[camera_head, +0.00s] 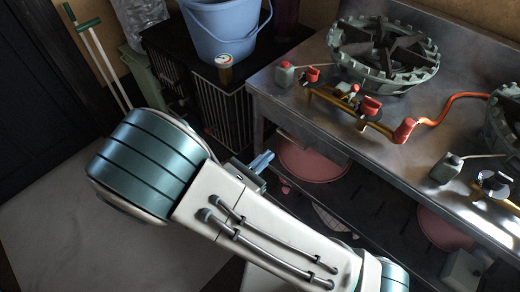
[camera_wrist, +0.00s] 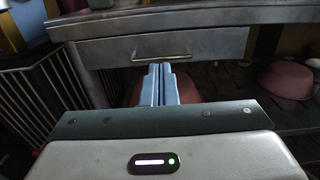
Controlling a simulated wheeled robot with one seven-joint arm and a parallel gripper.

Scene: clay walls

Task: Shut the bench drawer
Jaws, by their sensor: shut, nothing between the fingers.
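The bench drawer (camera_wrist: 110,52) is a grey metal front with a bar handle (camera_wrist: 160,56), under the bench top in the wrist view. The frames do not clearly show how far it stands out. My gripper (camera_wrist: 161,68) is shut and empty, its blue fingers pointing toward the drawer. In the picture the fingertips lie just below the handle; I cannot tell whether they touch anything. In the head view my gripper (camera_head: 268,158) shows beside the bench's left end, partly behind my arm. The steel bench (camera_head: 290,105) carries the stove.
A green gas burner (camera_head: 385,50) and orange hose (camera_head: 450,100) are on the bench. Pink basins (camera_head: 312,162) sit on the shelf below. A black slatted crate (camera_head: 225,110) with a blue bucket (camera_head: 222,30) stands left of the bench. Pale floor (camera_head: 90,225) is clear at left.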

